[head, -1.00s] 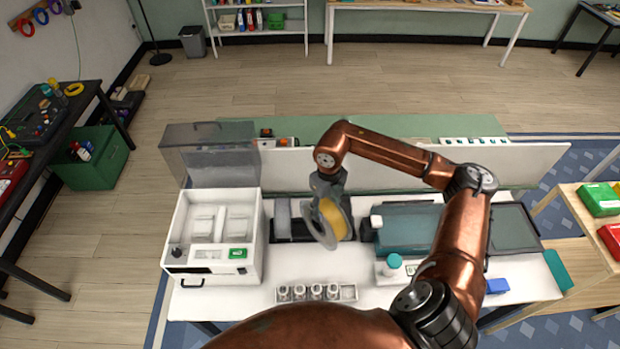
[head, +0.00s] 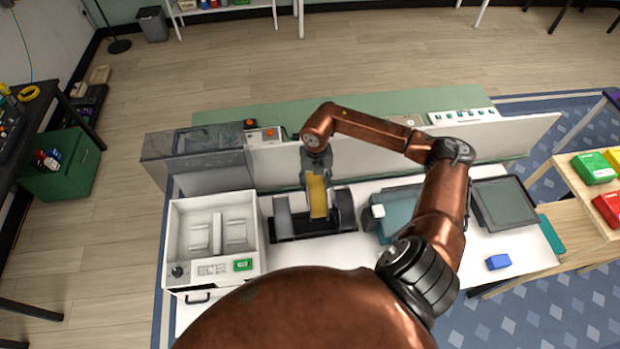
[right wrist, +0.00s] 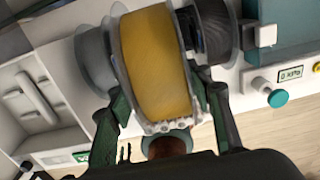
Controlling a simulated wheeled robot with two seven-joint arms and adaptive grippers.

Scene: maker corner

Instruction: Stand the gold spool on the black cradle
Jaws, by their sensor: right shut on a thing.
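The gold spool (head: 317,196) is a yellow-gold roll with clear flanges. It also fills the middle of the right wrist view (right wrist: 160,62). My right gripper (head: 316,178) is shut on it from above, one finger at each flange. The spool is upright and edge-on, between a grey spool (head: 283,215) and a dark spool (head: 345,208). The black cradle (head: 300,233) lies below, with those two at its ends. The gold spool is over the middle gap; I cannot tell whether it touches the cradle. My left gripper is not in view.
A white machine (head: 212,236) with a raised clear lid stands left of the cradle. A teal-topped unit (head: 402,208) stands close on the right. A low white panel (head: 480,142) runs behind. A blue block (head: 498,262) lies at the table's right.

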